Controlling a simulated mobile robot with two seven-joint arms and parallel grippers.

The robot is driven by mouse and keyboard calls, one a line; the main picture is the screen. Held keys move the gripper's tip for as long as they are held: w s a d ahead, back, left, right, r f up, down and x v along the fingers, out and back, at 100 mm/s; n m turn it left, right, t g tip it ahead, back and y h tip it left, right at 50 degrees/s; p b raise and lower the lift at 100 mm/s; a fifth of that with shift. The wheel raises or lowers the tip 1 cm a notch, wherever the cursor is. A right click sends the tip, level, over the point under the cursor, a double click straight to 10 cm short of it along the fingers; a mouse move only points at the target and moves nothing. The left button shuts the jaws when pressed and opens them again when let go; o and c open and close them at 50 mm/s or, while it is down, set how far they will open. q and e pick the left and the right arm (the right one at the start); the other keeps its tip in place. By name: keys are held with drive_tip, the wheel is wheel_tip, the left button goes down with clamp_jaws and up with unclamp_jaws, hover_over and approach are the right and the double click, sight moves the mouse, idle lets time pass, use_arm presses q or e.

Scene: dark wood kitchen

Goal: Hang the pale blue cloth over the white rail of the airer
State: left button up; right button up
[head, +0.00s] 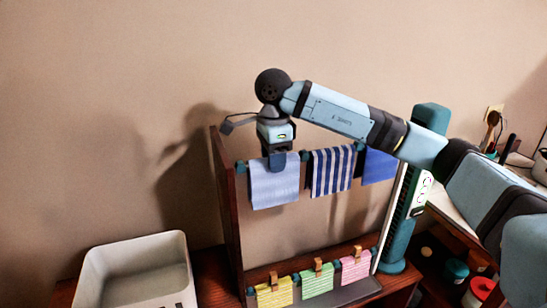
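The pale blue cloth (274,188) hangs flat at the left end of the airer's upper row. Its top edge is level with the teal rail pieces that show on either side. My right gripper (278,161) points down at the middle of that top edge, with one dark blue finger in front of the cloth. The other finger is hidden, so its grip is unclear. The airer has a dark wood side panel (228,200). The cloth covers the rail behind it, and I cannot make out a white rail there. My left gripper is out of view.
A striped cloth (332,171) and a blue cloth (379,166) hang to the right. Yellow (274,294), green (317,282) and pink (355,268) cloths hang pegged below. An empty-looking pale bin (176,245) stands left. A teal upright (398,240) stands at the right.

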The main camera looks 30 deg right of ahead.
drive_tip(key=o, duration=0.4)
drive_tip(key=shift+o, duration=0.2)
drive_tip(key=shift+r, duration=0.1)
wheel_tip(320, 180, up, 14)
drive_tip(key=shift+f, duration=0.2)
